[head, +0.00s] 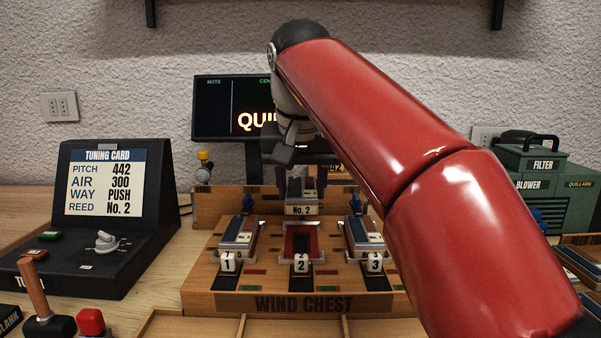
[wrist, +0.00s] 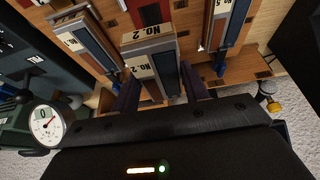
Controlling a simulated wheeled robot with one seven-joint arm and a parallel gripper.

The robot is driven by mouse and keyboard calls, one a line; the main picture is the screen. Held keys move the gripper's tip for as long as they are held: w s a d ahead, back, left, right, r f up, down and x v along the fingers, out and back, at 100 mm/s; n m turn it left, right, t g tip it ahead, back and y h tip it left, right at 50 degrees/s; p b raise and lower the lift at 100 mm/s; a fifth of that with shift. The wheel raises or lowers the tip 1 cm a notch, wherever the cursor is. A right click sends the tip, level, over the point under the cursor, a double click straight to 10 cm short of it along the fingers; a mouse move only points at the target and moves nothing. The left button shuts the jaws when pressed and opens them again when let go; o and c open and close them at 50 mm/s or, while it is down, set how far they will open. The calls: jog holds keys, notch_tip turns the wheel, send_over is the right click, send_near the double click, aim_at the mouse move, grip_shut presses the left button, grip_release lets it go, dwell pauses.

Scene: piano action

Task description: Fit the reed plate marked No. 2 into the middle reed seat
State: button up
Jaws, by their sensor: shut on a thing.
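My gripper (head: 299,182) is shut on the reed plate marked No. 2 (head: 303,203). In the head view it holds the plate behind and apparently above the middle reed seat (head: 300,238), label end facing the front. The middle seat is an empty dark red recess in a pale frame, behind the block numbered 2 (head: 301,263). In the wrist view the plate (wrist: 166,72) sits between the two dark fingers of my gripper (wrist: 160,92), with its No. 2 label readable. My arm hides part of the scene, and the plate's underside is hidden.
Reed plates fill the left seat (head: 238,234) and the right seat (head: 362,236) of the wind chest (head: 208,290). Blue knobs stand behind these seats. A gauge (head: 203,174) stands at the chest's back left. The tuning card console (head: 97,200) stands left, the green blower (head: 550,190) right.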

aim_at(301, 240)
jog(key=shift+w+f, duration=0.1)
jog(key=shift+f, duration=0.6)
jog(key=shift+f+b, duration=1.65)
jog(key=shift+f, duration=0.65)
jog(key=shift+s, duration=0.3)
jog(key=shift+f, duration=0.6)
jog(key=o, duration=1.1)
